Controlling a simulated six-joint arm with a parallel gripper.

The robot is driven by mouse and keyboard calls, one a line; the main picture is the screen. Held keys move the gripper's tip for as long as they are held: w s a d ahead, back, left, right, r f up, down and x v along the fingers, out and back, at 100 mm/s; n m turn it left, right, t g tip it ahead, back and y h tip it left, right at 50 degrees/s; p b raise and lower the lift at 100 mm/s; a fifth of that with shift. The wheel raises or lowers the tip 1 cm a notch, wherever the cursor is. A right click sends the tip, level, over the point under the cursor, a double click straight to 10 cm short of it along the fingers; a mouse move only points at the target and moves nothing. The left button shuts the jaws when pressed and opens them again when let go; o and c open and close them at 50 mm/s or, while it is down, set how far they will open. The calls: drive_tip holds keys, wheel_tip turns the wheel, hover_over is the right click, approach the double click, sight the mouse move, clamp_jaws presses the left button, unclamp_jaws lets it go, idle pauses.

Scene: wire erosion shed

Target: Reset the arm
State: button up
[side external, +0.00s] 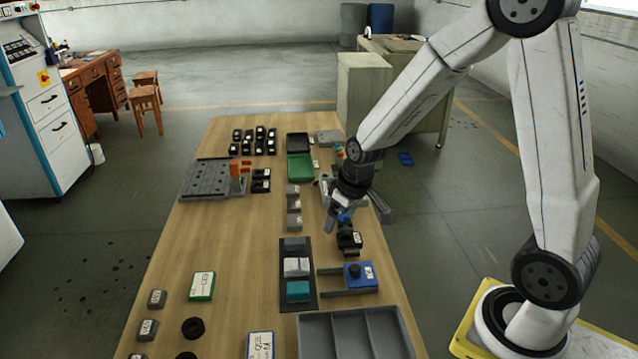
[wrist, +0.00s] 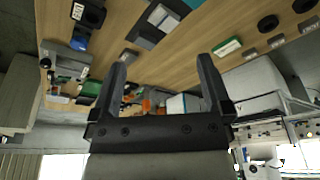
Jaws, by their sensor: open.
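My gripper (side external: 357,212) hangs over the right edge of the wooden table, at about the middle of its length in the side view. Its two grey fingers are spread wide apart with nothing held between them. In the wrist view, my gripper (wrist: 161,70) also shows open, with a clear gap between the fingers. That view is turned over, with the table at the top and the room below. A black block with a white label (side external: 349,241) sits just below my gripper in the side view; I cannot tell the height between them.
The table (side external: 240,240) carries a grey plate (side external: 212,180), a green bin (side external: 300,167), a blue block on a fork-like holder (side external: 361,275), a dark tray with a teal block (side external: 298,291), and a grey divided tray (side external: 355,335). Bare wood lies left of centre.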

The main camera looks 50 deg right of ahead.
drive_tip(key=s+a+r, duration=0.1)
drive_tip(key=s+a, duration=0.4)
drive_tip(key=s, duration=0.4)
drive_tip(key=shift+s+a+r, duration=0.25)
drive_tip(key=shift+s+a, duration=0.05)
drive_tip(key=shift+s, duration=0.05)
idle(0.5)
